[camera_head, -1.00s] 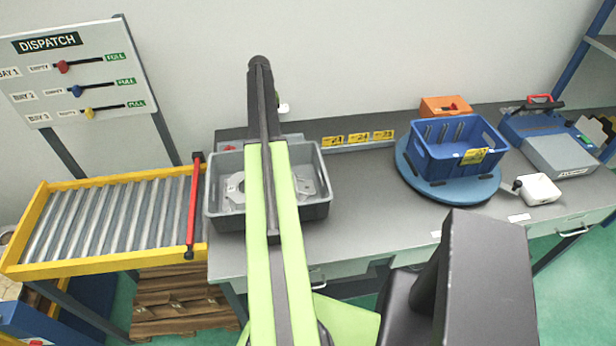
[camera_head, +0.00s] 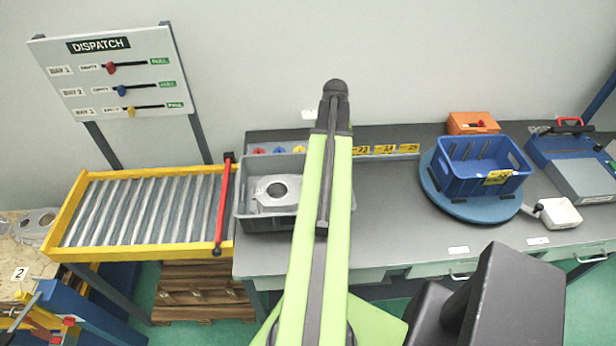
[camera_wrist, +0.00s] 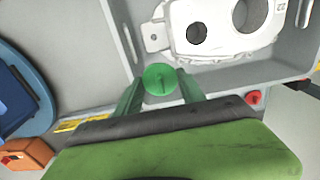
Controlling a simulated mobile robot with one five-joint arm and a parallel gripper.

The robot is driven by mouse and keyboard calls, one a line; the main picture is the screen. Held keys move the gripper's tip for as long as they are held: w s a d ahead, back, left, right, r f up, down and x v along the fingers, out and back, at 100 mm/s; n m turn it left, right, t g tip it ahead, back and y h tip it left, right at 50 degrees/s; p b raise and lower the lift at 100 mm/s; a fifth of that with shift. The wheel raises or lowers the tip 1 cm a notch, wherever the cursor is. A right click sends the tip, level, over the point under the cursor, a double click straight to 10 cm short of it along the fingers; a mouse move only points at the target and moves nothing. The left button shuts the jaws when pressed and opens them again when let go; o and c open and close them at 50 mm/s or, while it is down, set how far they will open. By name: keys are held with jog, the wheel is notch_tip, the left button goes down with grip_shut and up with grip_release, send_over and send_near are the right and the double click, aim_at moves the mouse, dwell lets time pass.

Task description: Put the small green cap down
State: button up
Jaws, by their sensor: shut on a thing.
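The small green cap (camera_wrist: 159,79) is a round disc with a thin raised ridge, seen in the wrist view. My gripper (camera_wrist: 161,86) has its two green fingers shut on the cap's sides. In the head view my arm covers the right part of the tote, and neither the fingers nor the cap can be made out.
The grey tote (camera_head: 243,199) holds pale castings (camera_head: 274,192). Red, blue and yellow round pieces lie behind it. A blue crate (camera_head: 452,179) stands on a blue round turntable (camera_head: 430,183) to the right. Grey bench between them is clear. A roller conveyor (camera_head: 140,212) is left.

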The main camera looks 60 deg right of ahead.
jog(key=s+a+r+p, duration=0.2)
jog(key=s+a+r, duration=0.1)
jog(key=s+a, duration=0.35)
jog(key=w+f+b, duration=0.3)
jog(key=f+b, duration=0.1)
jog(key=w+a+f+b, duration=0.1)
jog(key=w+f+b, duration=0.2)
jog(key=w+b, duration=0.1)
jog(key=w+f+b, duration=0.4)
jog(key=shift+w+a+f, duration=0.1)
jog(key=shift+a+f, duration=0.25)
jog(key=shift+r+p, duration=0.25)
jog(key=shift+p, duration=0.05)
jog(key=shift+f, duration=0.2)
jog(key=shift+s+a+f+b, duration=0.3)
jog(key=shift+s+a+b, duration=0.1)
jog(key=shift+b, duration=0.4)
jog(key=o, duration=1.3)
jog(key=shift+a, duration=0.1)
jog(key=r+p, duration=0.8)
jog(key=p, duration=0.1)
jog(key=d+r+p, duration=0.1)
jog(key=r+p, duration=0.3)
jog(key=r, duration=0.1)
jog(key=shift+w+p, duration=0.3)
jog(key=shift+w, duration=0.05)
